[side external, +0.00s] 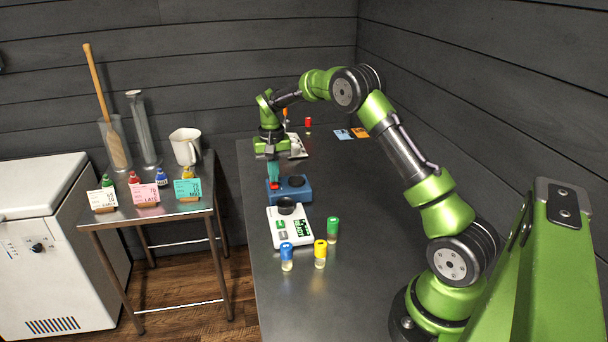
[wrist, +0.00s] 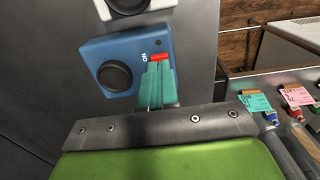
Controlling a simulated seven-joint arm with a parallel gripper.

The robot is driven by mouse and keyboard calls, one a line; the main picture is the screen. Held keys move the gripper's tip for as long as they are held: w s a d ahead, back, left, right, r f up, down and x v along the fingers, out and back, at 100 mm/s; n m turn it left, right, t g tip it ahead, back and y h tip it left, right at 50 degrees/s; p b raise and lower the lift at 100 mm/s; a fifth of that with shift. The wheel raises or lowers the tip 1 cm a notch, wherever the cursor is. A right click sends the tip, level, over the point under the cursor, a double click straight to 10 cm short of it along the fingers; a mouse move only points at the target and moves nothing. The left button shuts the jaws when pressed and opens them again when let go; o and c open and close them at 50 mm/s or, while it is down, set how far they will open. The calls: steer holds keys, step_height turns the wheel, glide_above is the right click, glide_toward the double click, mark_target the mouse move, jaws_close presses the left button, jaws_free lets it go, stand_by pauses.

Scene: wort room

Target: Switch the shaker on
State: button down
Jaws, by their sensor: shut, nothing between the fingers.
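The shaker is a blue box (side external: 291,190) with a black round top, on the dark bench in the side external view. It also shows in the wrist view (wrist: 101,51), with its black round part (wrist: 114,76), the letters "ON" and a red switch (wrist: 159,57). My gripper (side external: 273,183) is above the shaker's left side, its teal fingers pointing down at the red switch. In the wrist view the fingers (wrist: 158,70) are together and empty, with their tips at the red switch and covering part of it. I cannot tell whether they touch it.
A white device (side external: 289,227) with a black round top stands in front of the shaker. Blue (side external: 286,256), yellow (side external: 320,253) and green (side external: 333,229) capped vials stand near it. A side table (side external: 150,213) with cards and vessels is at the left.

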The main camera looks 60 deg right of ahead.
steer(key=shift+f, duration=0.85)
stand_by(0.3)
steer(key=shift+r, duration=3.55)
